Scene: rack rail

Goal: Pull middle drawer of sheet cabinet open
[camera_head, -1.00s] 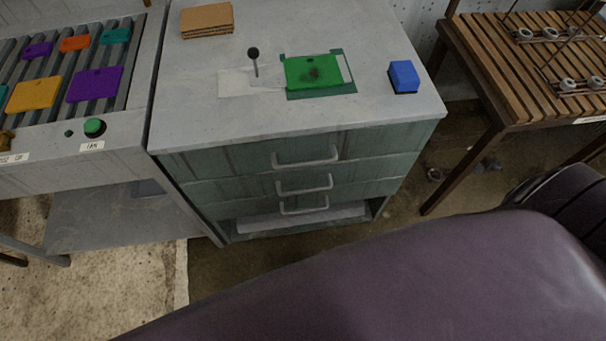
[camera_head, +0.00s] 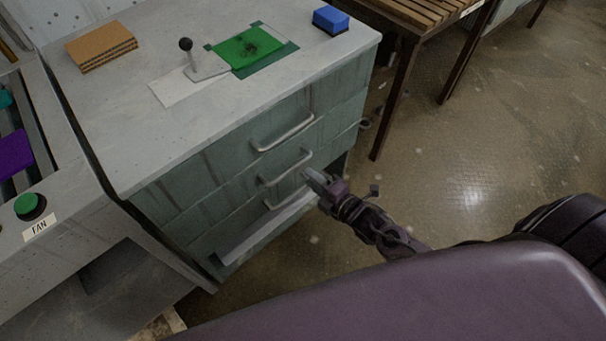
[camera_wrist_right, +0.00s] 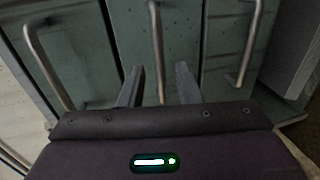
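The grey-green sheet cabinet (camera_head: 165,205) has a stack of drawers with pale bar handles. Its middle drawer, with a bar handle (camera_head: 287,169), looks flush with the front. My right gripper (camera_head: 312,176) is at the cabinet front, near the right end of that handle. In the right wrist view three handles show, and the middle handle (camera_wrist_right: 156,45) runs between the two spread fingers of my gripper (camera_wrist_right: 160,78). The fingers are apart; I cannot tell whether either touches the bar. The lowest handle is partly hidden by my gripper in the head view. My left gripper is not in view.
On the cabinet top are a cardboard stack (camera_head: 101,46), a lever with a black knob (camera_head: 186,44), a green block (camera_head: 246,47) and a blue block (camera_head: 331,20). A roller table with a green button (camera_head: 29,205) adjoins at left. Floor in front is clear.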

